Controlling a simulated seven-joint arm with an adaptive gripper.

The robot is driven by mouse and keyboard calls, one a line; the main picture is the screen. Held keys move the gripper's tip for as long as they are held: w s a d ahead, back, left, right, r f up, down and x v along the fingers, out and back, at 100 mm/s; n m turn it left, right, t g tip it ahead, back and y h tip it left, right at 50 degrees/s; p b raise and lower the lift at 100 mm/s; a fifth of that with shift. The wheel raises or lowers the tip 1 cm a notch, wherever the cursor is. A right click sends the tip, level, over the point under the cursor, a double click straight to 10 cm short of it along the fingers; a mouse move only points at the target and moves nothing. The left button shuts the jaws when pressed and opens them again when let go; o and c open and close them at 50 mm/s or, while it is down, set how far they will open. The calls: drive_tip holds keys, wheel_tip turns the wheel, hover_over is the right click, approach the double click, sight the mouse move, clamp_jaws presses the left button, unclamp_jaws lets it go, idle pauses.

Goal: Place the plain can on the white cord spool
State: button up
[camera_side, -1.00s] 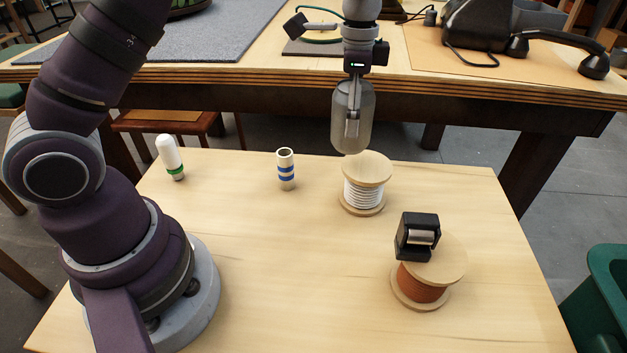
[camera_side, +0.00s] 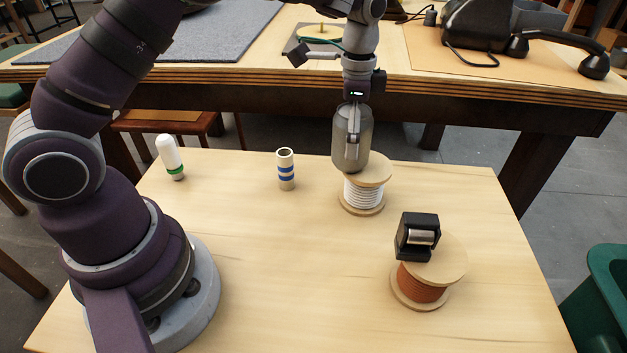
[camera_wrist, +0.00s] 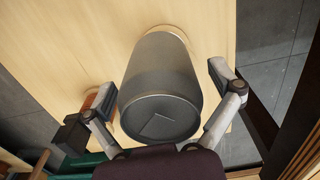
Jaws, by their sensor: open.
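The plain can (camera_side: 340,138) is grey and upright, at the left part of the top of the white cord spool (camera_side: 365,192). Its lower end overlaps the spool's wooden top disc in the side view; full contact is hard to tell. My gripper (camera_side: 352,155) is around the can from above. In the wrist view the can (camera_wrist: 162,82) sits between my two spread fingers, and my gripper (camera_wrist: 163,85) shows gaps at both sides. A pale rim of the spool (camera_wrist: 178,31) shows past the can's far end; the rest is hidden.
An orange cord spool (camera_side: 421,285) bears a black block with a metal roller (camera_side: 417,236) at the front right. A blue-banded tube (camera_side: 286,170) and a white green-banded bulb-like piece (camera_side: 170,157) stand to the left. The table's middle is clear.

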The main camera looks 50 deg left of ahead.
wheel_tip(320, 180, up, 8)
drive_tip(key=s+r+n+t, duration=0.2)
drive_tip(key=s+r+n, duration=0.1)
drive_tip(key=s+r, duration=0.2)
drive_tip(key=s+a+f+n+t, duration=0.1)
drive_tip(key=s+n, duration=0.2)
drive_tip(key=s, duration=0.3)
drive_tip(key=s+a+f+n+t, duration=0.1)
drive_tip(key=s+f+n+t, duration=0.1)
drive_tip(key=s, duration=0.3)
drive_tip(key=shift+s+f+n+t, duration=0.15)
drive_tip(key=shift+s+n+t, duration=0.2)
drive_tip(key=shift+n, duration=0.15)
